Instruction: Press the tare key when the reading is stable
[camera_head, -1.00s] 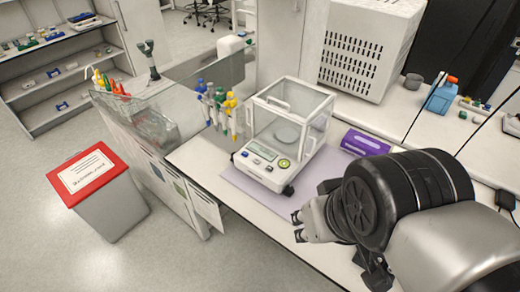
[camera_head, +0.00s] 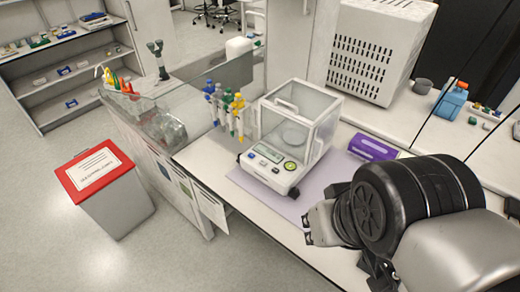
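The analytical balance (camera_head: 290,135) stands on a lilac mat (camera_head: 314,191) on the bench, its clear draft shield closed around a round pan (camera_head: 294,135). Its front panel has a small display (camera_head: 267,153), a round green key (camera_head: 290,166) and several small keys. The digits and key labels are too small to read. My gripper (camera_head: 307,228) is at the front edge of the bench, to the right of and nearer than the balance, apart from it. My own arm hides much of it, so its opening does not show clearly.
A purple box (camera_head: 371,148) lies right of the balance. A rack of coloured pipettes (camera_head: 224,110) stands to its left. A large white vented box (camera_head: 379,48) is behind. A red-lidded bin (camera_head: 101,185) stands on the floor at left.

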